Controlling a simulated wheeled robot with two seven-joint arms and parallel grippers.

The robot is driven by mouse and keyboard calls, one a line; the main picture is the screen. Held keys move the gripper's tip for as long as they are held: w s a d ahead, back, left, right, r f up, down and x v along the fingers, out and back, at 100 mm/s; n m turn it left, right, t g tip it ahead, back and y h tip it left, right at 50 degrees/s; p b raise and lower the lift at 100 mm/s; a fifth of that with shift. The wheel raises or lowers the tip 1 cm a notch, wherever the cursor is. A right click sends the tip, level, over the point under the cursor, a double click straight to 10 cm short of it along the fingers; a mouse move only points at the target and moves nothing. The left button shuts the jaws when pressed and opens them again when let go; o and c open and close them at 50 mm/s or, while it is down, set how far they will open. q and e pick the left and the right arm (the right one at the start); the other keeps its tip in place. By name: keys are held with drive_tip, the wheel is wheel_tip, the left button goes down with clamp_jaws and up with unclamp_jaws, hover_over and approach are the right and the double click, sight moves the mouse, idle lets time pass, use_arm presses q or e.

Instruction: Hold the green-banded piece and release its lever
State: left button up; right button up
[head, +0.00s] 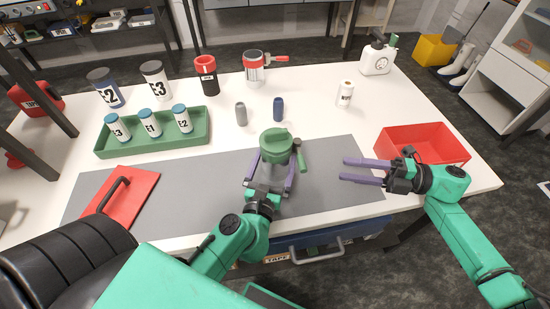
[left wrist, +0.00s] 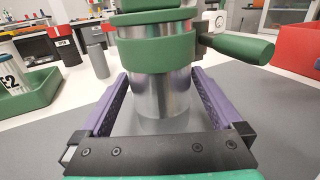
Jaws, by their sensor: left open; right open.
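The green-banded piece (head: 276,158) stands upright near the middle of the grey mat, a metal cylinder with a green cap and green band. Its green lever (head: 299,155) sticks out on the right side; the lever also shows in the left wrist view (left wrist: 240,48). My left gripper (head: 268,178) is open, with its purple fingers on both sides of the metal body (left wrist: 160,92), below the band. Small gaps show between fingers and body in the left wrist view. My right gripper (head: 345,170) is open and empty, right of the piece, its fingers pointing left toward it.
A red open bin (head: 425,135) stands right, behind my right gripper. A green tray (head: 150,146) with several labelled jars is at left, near a red panel with a black handle (head: 122,195). A grey bottle (head: 241,113) and a blue bottle (head: 278,108) stand behind the piece.

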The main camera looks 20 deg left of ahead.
use_arm(q)
drive_tip(key=shift+w+a, duration=0.1)
drive_tip(key=shift+w, duration=0.35)
drive_tip(key=shift+c, duration=0.3)
drive_tip(key=c, duration=1.3)
drive_tip(key=shift+o, duration=0.2)
